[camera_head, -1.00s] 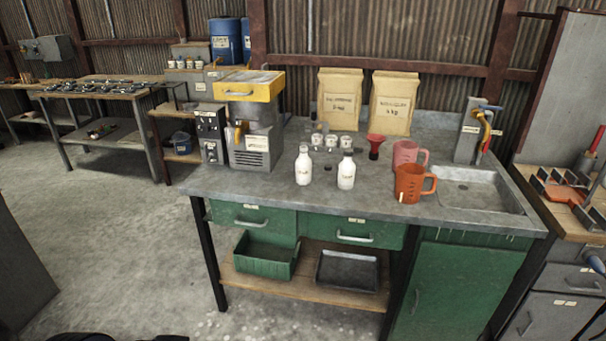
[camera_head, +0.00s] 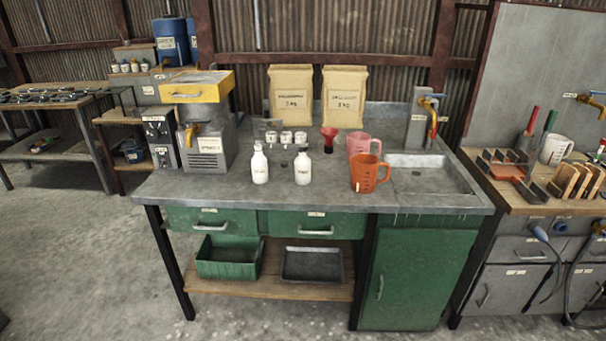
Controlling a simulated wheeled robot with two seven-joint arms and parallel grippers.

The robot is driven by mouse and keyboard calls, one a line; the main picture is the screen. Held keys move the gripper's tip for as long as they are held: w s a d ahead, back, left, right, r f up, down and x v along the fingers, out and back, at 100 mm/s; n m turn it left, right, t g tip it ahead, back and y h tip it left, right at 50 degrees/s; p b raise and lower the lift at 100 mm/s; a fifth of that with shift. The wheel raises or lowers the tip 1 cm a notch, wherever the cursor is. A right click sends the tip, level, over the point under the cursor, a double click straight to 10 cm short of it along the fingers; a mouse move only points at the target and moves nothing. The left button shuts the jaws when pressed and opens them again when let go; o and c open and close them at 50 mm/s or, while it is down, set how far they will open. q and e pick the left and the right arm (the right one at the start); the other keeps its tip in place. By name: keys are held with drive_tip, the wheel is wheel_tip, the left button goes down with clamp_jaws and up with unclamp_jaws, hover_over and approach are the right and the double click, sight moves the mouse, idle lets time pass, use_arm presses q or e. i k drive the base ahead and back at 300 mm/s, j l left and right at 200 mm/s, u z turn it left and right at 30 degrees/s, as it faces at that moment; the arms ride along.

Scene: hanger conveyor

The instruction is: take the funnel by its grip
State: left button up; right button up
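The red funnel (camera_head: 329,136) is on the grey workbench top (camera_head: 220,194), toward the back of its middle. Its wide mouth is up and its narrower part points down. It stands left of the pink jug (camera_head: 362,146) and behind the two white bottles. Its grip cannot be made out at this size. Neither of my grippers is in the head view.
White bottles (camera_head: 260,164) and (camera_head: 303,167) and an orange jug (camera_head: 368,174) stand in front of the funnel. Small jars (camera_head: 286,138) are left of it, paper sacks (camera_head: 343,97) behind. A sink (camera_head: 425,178) is at right. The bench's front strip is clear.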

sight(330, 134)
drive_tip(key=i+j+u, duration=0.1)
drive_tip(key=i+u, duration=0.2)
drive_tip(key=i, duration=0.25)
drive_tip(key=i+u, duration=0.35)
drive_tip(key=i, duration=0.2)
